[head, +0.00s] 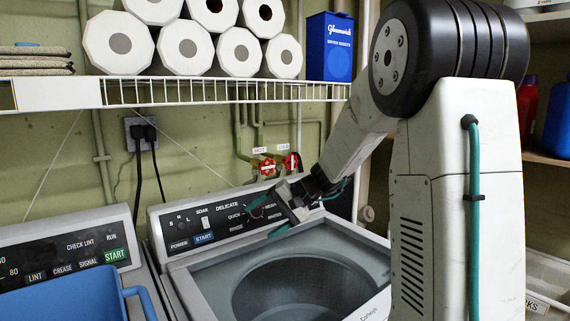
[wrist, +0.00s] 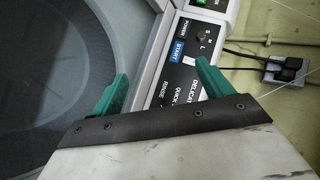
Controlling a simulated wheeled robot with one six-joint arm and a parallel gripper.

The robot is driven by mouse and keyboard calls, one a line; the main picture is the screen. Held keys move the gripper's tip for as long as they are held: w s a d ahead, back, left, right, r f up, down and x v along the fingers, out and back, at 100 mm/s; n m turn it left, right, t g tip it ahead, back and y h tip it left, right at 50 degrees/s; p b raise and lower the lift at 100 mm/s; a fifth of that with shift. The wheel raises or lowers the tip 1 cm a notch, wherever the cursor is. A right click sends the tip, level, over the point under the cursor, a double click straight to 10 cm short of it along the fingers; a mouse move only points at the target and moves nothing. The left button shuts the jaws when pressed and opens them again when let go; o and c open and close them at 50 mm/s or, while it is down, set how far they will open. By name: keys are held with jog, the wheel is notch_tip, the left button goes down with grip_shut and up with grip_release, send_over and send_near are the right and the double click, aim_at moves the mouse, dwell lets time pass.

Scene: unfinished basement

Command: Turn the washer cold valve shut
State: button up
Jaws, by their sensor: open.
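Two red valve handles sit side by side on the wall behind the washer in the head view. The right one, under the label that seems to read COLD, is the cold valve (head: 291,162). The left one, under the HOT label, is the hot valve (head: 267,166). My gripper (head: 268,216) is open and empty, in front of and below both valves, over the washer's control panel (head: 180,224). In the wrist view my gripper (wrist: 162,72) shows its two teal fingers spread apart above the panel. No valve shows in the wrist view.
The washer (head: 345,240) has its drum open below my gripper. A wire shelf (head: 230,92) with paper rolls and a blue box (head: 329,48) hangs above the valves. A second appliance with a blue basket (head: 75,300) stands left. An outlet with plugs (head: 142,132) is on the wall.

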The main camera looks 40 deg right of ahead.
jog(key=w+d+m+t+h, duration=0.3)
jog(key=w+d+t, duration=0.5)
jog(key=w+d, duration=0.8)
jog(key=m+t+h, duration=0.1)
jog(key=t+h, duration=0.2)
jog(key=h, duration=0.1)
send_near(293, 163)
jog(key=w, duration=0.2)
jog(key=w+a, duration=0.1)
jog(key=w, duration=0.1)
jog(key=shift+w+f, duration=0.1)
jog(key=shift+w, duration=0.1)
jog(key=shift+d+h, duration=0.2)
jog(key=shift+h, duration=0.1)
jog(key=shift+w, duration=0.15)
jog(key=shift+n, duration=0.3)
jog(key=w, duration=0.7)
jog(key=shift+w+a, duration=0.2)
jog(key=shift+w, duration=0.05)
jog(key=c, duration=1)
